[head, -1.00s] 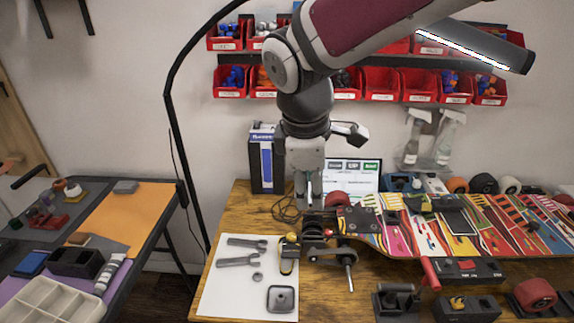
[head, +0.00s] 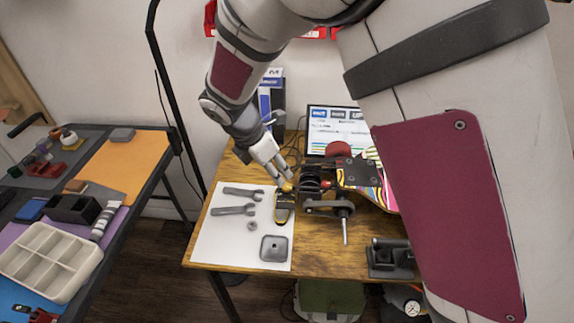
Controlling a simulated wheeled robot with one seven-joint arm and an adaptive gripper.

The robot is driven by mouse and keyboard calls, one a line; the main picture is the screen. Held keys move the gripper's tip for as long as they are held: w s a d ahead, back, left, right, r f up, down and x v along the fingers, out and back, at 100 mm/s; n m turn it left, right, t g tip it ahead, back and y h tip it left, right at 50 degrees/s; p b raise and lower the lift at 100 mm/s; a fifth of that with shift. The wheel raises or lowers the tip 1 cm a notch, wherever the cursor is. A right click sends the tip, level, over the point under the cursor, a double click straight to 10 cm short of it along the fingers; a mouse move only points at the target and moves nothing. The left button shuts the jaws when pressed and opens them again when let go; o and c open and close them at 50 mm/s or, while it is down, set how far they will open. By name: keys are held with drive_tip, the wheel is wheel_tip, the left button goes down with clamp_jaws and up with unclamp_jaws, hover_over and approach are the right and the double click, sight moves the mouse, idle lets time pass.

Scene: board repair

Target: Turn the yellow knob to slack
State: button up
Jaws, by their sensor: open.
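The small yellow knob (head: 288,187) shows at the left end of the dark truck assembly (head: 318,185) beside the skateboard deck (head: 366,178). My gripper (head: 282,176) is open and points down and to the right, with its fingertips right at the knob. The fingers cover part of the knob, and I cannot tell whether they touch it. How far the knob is turned is too small to see.
A yellow and black tool (head: 284,209) lies just below the knob on a white sheet (head: 222,238). Wrenches (head: 234,210) and a square grey part (head: 273,248) lie there too. A dark holder (head: 391,258) stands at right. My arm hides most of the deck.

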sight(286, 187)
drive_tip(key=x, duration=0.8)
drive_tip(key=shift+f, duration=0.35)
drive_tip(key=shift+c, duration=0.6)
clamp_jaws()
